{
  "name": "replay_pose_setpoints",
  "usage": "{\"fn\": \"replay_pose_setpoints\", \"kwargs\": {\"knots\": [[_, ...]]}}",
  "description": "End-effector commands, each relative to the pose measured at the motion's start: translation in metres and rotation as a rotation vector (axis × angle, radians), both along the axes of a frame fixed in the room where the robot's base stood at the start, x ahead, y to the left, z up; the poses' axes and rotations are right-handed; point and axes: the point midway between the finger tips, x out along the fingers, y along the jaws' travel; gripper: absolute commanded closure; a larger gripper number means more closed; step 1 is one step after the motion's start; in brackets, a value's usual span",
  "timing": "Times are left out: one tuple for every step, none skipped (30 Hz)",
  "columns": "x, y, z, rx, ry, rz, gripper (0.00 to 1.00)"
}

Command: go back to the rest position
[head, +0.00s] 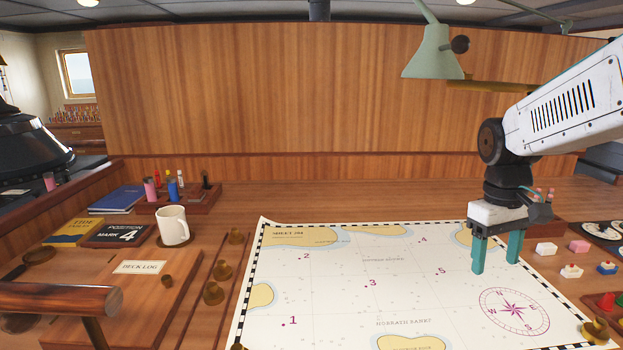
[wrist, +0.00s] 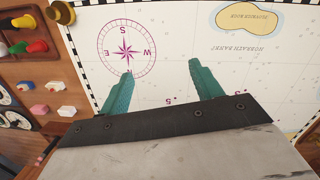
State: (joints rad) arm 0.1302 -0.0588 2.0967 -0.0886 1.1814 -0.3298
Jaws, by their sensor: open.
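My gripper (head: 495,254) hangs over the right part of the chart (head: 330,300), with its two green fingers apart and nothing between them. In the wrist view my gripper (wrist: 160,75) is open above the chart (wrist: 175,50), near the compass rose (wrist: 127,50). In the head view the compass rose (head: 514,311) lies below and to the right of the fingers. Whether the fingertips touch the chart is hard to tell; they look slightly above it.
A white mug (head: 172,226), a deck log (head: 140,268) and brass weights (head: 214,292) are left of the chart. Small coloured blocks (head: 572,270) lie to its right. A green lamp (head: 432,55) hangs above. The chart's middle is clear.

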Motion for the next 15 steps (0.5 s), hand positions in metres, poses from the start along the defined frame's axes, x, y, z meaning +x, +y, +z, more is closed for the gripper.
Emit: {"fn": "replay_pose_setpoints", "kwargs": {"knots": [[-0.026, 0.010, 0.004, 0.005, -0.010, -0.052, 0.35], [-0.040, 0.015, 0.005, 0.007, -0.012, -0.087, 0.35], [-0.058, 0.021, 0.006, 0.010, -0.017, -0.129, 0.35], [-0.072, 0.025, 0.006, 0.013, -0.020, -0.159, 0.35], [-0.086, 0.030, 0.006, 0.017, -0.024, -0.187, 0.35], [-0.103, 0.035, 0.006, 0.022, -0.031, -0.219, 0.35], [-0.116, 0.039, 0.005, 0.024, -0.036, -0.239, 0.35], [-0.128, 0.043, 0.004, 0.028, -0.042, -0.257, 0.35], [-0.144, 0.047, 0.002, 0.033, -0.051, -0.276, 0.35], [-0.155, 0.051, 0.000, 0.037, -0.059, -0.284, 0.35], [-0.165, 0.054, -0.001, 0.042, -0.066, -0.288, 0.35], [-0.178, 0.057, -0.003, 0.048, -0.078, -0.286, 0.35], [-0.186, 0.059, -0.004, 0.051, -0.088, -0.281, 0.35], [-0.192, 0.060, -0.005, 0.054, -0.101, -0.275, 0.35], [-0.200, 0.062, -0.005, 0.059, -0.117, -0.268, 0.35]]}}
